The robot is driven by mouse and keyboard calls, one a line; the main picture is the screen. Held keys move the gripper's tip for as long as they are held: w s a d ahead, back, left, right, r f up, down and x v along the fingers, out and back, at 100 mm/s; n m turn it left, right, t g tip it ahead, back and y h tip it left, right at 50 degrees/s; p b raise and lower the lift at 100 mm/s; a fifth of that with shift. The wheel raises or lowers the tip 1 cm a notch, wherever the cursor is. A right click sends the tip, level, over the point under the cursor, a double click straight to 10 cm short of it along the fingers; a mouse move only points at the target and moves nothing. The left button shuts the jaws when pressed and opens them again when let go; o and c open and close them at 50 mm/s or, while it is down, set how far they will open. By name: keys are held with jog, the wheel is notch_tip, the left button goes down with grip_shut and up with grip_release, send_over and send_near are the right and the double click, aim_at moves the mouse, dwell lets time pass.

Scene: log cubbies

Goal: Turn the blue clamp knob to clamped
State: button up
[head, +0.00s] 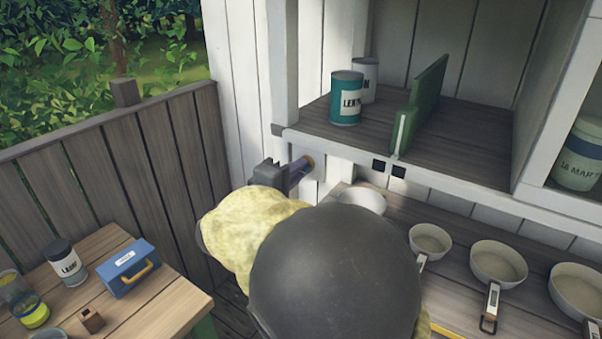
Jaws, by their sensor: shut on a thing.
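The blue clamp knob (297,174), purplish-blue with a brass-coloured end, sits at the front edge of the shelf near the left white post. My gripper (284,176) is at the knob, with dark grey jaws shut on it. My arm, with a dark round link and a pale yellow covering, hides most of the gripper and whatever is below it. I cannot tell from this view how far the knob is turned.
A green upright panel (421,100) and two cans, one of them teal (346,98), stand on the shelf (458,140). Several pans, one at the far right (577,290), line the lower counter. A wooden table (165,296) at left holds a blue box (130,267) and jars.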

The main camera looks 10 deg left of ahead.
jog(key=m+b, duration=0.3)
jog(key=b, duration=0.3)
jog(key=shift+m+b, duration=0.3)
jog(key=shift+b, duration=0.1)
jog(key=shift+f, duration=0.1)
jog(key=m+b, duration=0.4)
jog(key=b, duration=0.4)
jog(key=shift+b, duration=0.3)
